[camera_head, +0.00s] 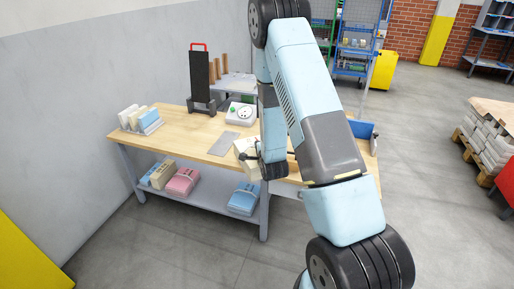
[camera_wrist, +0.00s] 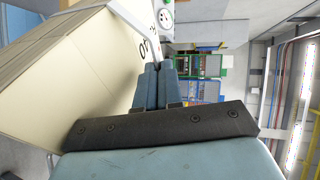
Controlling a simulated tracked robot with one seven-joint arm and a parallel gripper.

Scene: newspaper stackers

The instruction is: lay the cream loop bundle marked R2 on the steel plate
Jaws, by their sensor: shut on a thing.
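A cream bundle (camera_head: 246,157) hangs beside my wrist at the front edge of the workbench, right of the steel plate. In the wrist view the cream bundle (camera_wrist: 60,75) fills the left side, tilted, with a pale strap and a dark mark that I cannot read surely. My gripper (camera_wrist: 157,72) is shut, its blue fingers close together on what appears to be the bundle's loop; the grip itself is partly hidden. The steel plate (camera_head: 224,143), flat, grey and bare, lies on the bench top.
On the workbench (camera_head: 190,128) stand a card rack (camera_head: 149,123), a black upright with a red handle (camera_head: 199,78) and a white device with a dial (camera_head: 241,113). The lower shelf holds pink (camera_head: 183,181), blue (camera_head: 243,198) and cream (camera_head: 162,173) bundles. My arm hides the bench's right part.

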